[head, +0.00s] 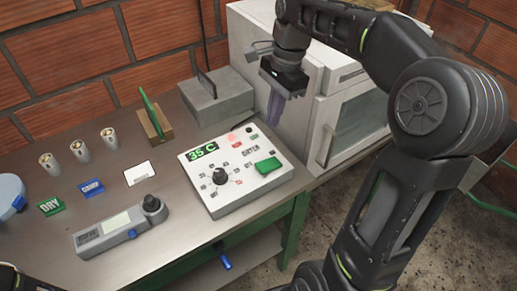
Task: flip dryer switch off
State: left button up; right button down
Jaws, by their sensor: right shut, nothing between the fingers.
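A white control box (228,205) lies on the table. It has a green 35 C display (202,152), a black round knob (220,176) and a green switch-like block (267,165) at its right side. A small red lamp (233,138) shows near its top edge. My right gripper (273,108) is shut and empty, pointing down above the box's far right side, apart from the green block. My left gripper does not show; only a dark bit of my arm is in the bottom left corner.
A white oven-like cabinet (312,130) stands right behind the box.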

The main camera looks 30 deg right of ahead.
jog(key=shift+s, duration=0.1)
jog(key=b, duration=0.1)
send_near(263, 166)
jog(key=f, duration=0.4)
jog(key=a+f, duration=0.1)
jog(key=f, duration=0.1)
jog(key=shift+f, duration=0.35)
jog(key=shift+a+f, duration=0.1)
jog(key=shift+a+f+h+b, duration=0.2)
jog(key=shift+f+h+b, duration=0.25)
jog(key=shift+b, duration=0.4)
jog(key=shift+r, duration=0.25)
jog(key=shift+d, duration=0.1)
